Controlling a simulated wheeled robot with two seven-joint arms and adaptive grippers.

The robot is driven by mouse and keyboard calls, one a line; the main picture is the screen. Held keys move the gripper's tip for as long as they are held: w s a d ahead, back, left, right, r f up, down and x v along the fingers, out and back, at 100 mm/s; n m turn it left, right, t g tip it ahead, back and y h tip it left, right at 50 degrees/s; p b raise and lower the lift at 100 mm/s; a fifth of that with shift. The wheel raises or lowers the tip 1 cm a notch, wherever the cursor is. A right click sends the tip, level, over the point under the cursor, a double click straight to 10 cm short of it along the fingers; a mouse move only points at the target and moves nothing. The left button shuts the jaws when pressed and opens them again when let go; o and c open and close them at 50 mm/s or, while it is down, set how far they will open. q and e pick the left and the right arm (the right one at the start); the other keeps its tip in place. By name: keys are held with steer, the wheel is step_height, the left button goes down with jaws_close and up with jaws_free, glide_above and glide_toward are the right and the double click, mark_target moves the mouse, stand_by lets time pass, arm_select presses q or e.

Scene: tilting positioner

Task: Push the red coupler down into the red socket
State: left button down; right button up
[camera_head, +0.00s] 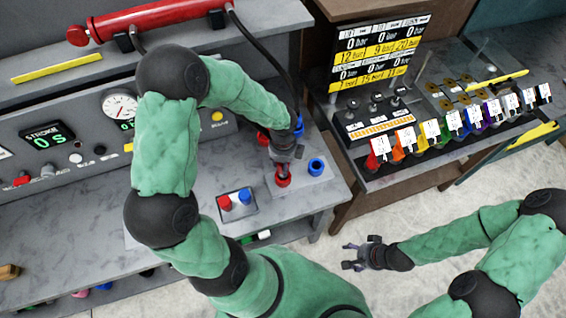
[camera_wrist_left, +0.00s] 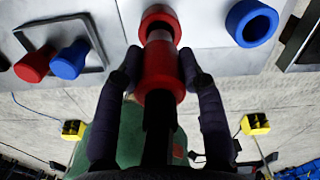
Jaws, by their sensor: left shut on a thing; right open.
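My left gripper (camera_head: 285,158) is above the grey plate on the bench. In the left wrist view its fingers (camera_wrist_left: 160,85) are shut around the red coupler (camera_wrist_left: 160,72), one on each side. The coupler's silver nose points at the red socket (camera_wrist_left: 157,16) and appears to be at its mouth. How deep it sits I cannot tell. In the head view the red socket (camera_head: 283,181) shows just below the gripper, partly hidden by it. My right gripper (camera_head: 358,256) is open and empty over the floor, away from the bench.
A blue socket (camera_head: 316,166) stands to the right on the same plate. A small holder (camera_head: 238,207) with a red and a blue plug lies to the left. A dark hose runs behind the left gripper. A second bench with coloured, labelled valves (camera_head: 430,135) stands at right.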

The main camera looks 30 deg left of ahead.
arm_select(q)
steer(key=shift+f+b, duration=1.75)
steer(key=shift+f, duration=0.6)
steer(key=c, duration=0.7)
jaws_free()
step_height(320, 180, up, 12)
